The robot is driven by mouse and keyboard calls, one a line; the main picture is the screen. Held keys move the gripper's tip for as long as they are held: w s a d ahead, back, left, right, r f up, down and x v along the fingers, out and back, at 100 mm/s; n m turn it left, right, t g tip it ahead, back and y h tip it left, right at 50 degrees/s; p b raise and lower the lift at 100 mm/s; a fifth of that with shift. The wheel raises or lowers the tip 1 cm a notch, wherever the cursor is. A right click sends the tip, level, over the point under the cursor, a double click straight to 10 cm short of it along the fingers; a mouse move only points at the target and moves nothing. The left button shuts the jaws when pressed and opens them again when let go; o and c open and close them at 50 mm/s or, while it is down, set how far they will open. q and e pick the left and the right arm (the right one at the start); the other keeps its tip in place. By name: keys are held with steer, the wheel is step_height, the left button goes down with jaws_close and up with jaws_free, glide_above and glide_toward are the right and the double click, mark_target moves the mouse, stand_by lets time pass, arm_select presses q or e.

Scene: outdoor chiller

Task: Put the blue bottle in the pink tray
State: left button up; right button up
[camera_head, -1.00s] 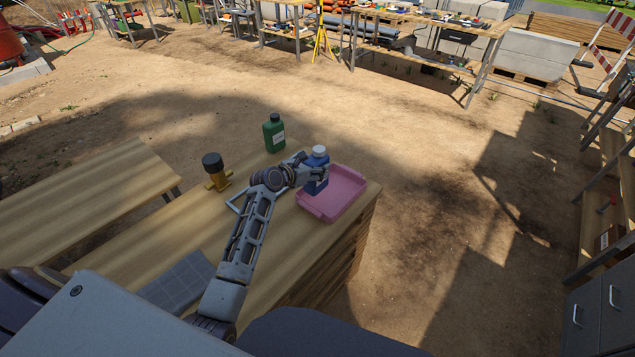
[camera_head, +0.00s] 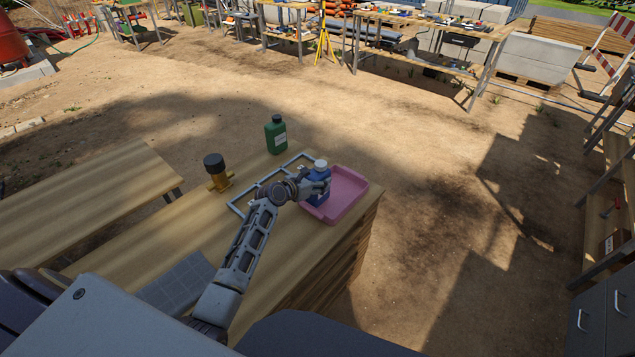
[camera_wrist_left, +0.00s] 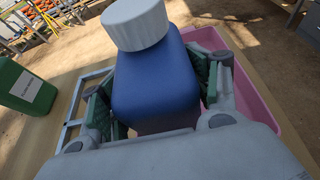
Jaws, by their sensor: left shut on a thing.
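The blue bottle (camera_head: 318,185) with a white cap is upright at the left side of the pink tray (camera_head: 349,187). I cannot tell if its base touches the tray floor. My left gripper (camera_head: 312,188) is shut on the bottle from the left. In the left wrist view the bottle (camera_wrist_left: 155,85) fills the middle between the green-padded fingers, and the pink tray (camera_wrist_left: 262,110) shows behind and to the right of it. The bottle's lower part is hidden there. My right gripper is not in view.
A green bottle (camera_head: 275,135) stands behind the grey frame (camera_head: 240,206) on the wooden table. A yellow fitting with a black cap (camera_head: 217,172) stands left of the frame. A grey flat panel (camera_head: 177,284) lies near the table's front. The tray sits near the table's right edge.

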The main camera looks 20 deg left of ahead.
arm_select(q)
steer(key=shift+f, duration=0.1)
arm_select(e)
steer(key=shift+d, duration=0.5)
arm_select(q)
steer(key=o, duration=1.1)
steer(key=shift+f, duration=0.1)
steer(key=shift+o, duration=1.1)
steer(key=p+v, duration=0.1)
steer(key=v, duration=1.1)
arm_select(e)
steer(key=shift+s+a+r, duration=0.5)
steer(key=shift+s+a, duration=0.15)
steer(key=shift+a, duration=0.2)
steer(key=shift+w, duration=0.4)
